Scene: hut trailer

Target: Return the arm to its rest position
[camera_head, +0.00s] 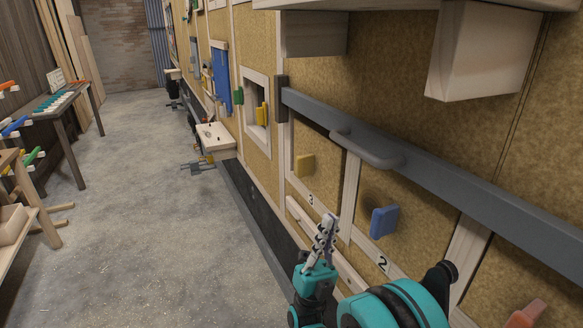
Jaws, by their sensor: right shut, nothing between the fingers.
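My right gripper (323,241) points up at the lower middle of the head view, with its pale fingers shut and nothing between them. My teal and black right arm (395,305) comes in from the bottom edge. The gripper shows in front of the lower wall panels, between the yellow handle (304,165) on panel 3 and the blue handle (384,221) on panel 2. It looks apart from both; I cannot tell how far it is from the wall. My left gripper is not in view.
A grey bar (450,185) with a handle (365,150) runs along the wall. A pale block (483,50) juts out at the upper right. A small wooden shelf (215,136) sticks out farther along. Tables (60,103) stand at left. The concrete floor (150,230) between is mostly clear.

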